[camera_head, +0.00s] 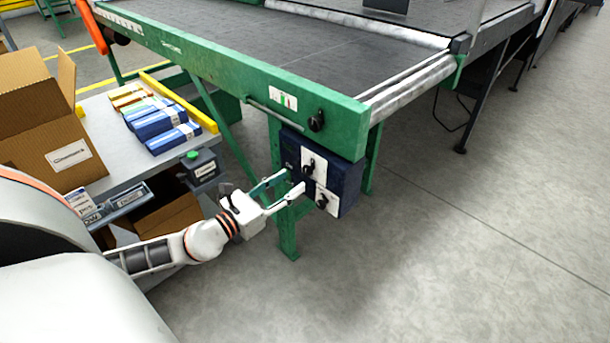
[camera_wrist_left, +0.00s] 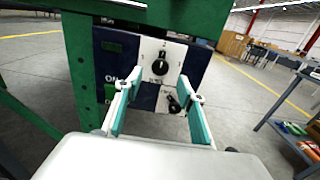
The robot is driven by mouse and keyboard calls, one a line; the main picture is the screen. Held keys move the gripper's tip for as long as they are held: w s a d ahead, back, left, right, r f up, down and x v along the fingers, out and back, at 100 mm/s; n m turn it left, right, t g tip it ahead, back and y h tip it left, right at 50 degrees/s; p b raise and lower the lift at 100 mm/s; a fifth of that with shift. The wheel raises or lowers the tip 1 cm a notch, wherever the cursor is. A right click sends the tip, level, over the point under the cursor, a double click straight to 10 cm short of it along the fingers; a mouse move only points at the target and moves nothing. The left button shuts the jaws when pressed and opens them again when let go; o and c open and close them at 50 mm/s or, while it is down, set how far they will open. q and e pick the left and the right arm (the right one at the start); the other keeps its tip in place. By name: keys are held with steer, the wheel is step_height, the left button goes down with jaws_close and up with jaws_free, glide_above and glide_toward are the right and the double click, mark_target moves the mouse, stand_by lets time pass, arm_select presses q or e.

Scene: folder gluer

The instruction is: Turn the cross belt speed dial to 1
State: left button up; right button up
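A dark blue control box (camera_head: 349,180) hangs under the green conveyor beam. It carries two white plates with black knobs: an upper knob (camera_head: 309,168) and a lower knob (camera_head: 324,201). In the left wrist view the upper knob (camera_wrist_left: 160,67) sits on a plate with small marks around it, and the lower knob (camera_wrist_left: 174,104) appears tilted. The labels are too small to tell which is the cross belt speed dial. My left gripper (camera_head: 293,180) is open, its fingers apart in front of the box, with nothing between the pads. My right gripper is out of view.
Another black knob (camera_head: 317,120) is on the green beam (camera_head: 220,70) above the box. A green leg (camera_head: 287,225) stands beside the box. Left is a table with an open carton (camera_head: 45,125), blue packs (camera_head: 160,120) and a small button box (camera_head: 199,165). The floor at right is clear.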

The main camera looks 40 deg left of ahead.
mark_target(306, 172)
arm_select(q)
steer(key=shift+w+d, duration=0.15)
steer(key=shift+w, duration=1.35)
steer(key=shift+w+d, duration=0.1)
steer(key=shift+w, duration=1.4)
steer(key=c, duration=1.1)
